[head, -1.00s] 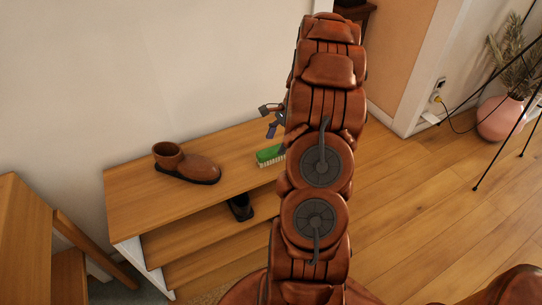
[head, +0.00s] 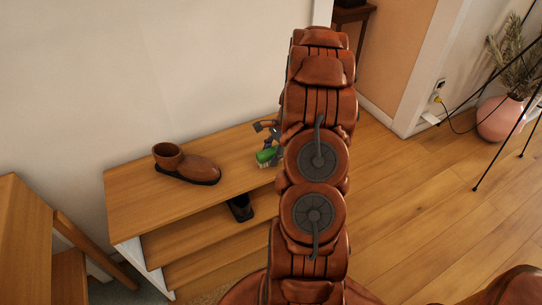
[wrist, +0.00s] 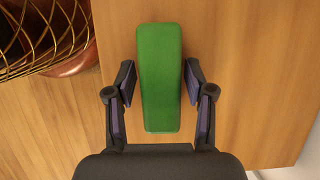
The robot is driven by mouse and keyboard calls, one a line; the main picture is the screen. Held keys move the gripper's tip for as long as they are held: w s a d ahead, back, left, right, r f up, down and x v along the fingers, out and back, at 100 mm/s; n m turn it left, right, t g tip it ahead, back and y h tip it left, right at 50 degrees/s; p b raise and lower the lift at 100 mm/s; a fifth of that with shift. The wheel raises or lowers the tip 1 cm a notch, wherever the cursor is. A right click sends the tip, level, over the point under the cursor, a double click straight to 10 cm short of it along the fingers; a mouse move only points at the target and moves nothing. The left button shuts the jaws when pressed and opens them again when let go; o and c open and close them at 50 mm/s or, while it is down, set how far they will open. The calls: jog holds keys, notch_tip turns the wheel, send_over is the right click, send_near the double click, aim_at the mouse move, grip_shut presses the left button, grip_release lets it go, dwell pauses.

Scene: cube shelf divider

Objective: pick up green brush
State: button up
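The green brush (head: 266,155) lies on the top board of the wooden shelf (head: 130,200), bristles down, near the shelf's right end. In the wrist view the brush (wrist: 160,75) shows its plain green back, standing lengthwise between the two fingers. My gripper (wrist: 159,85) is open, one finger on each side of the brush, with a gap visible on both sides. In the head view my gripper (head: 270,140) is at the brush, and my arm hides part of both.
A brown boot (head: 187,164) stands on the shelf top to the left. A dark shoe (head: 240,207) sits on a lower board. A gold wire basket (wrist: 45,35) shows beside the shelf in the wrist view. The wall runs close behind the shelf.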

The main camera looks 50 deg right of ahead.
aim_at(269, 151)
jog(key=c, duration=0.9)
jog(key=shift+r, duration=1.9)
jog(key=s+a, duration=0.2)
jog(key=s, duration=0.5)
jog(key=s+a+r, duration=0.1)
jog(key=s+a, duration=0.2)
jog(key=s, duration=0.5)
jog(key=shift+a+b, duration=0.15)
jog(key=shift+b, duration=0.25)
jog(key=shift+r, duration=0.1)
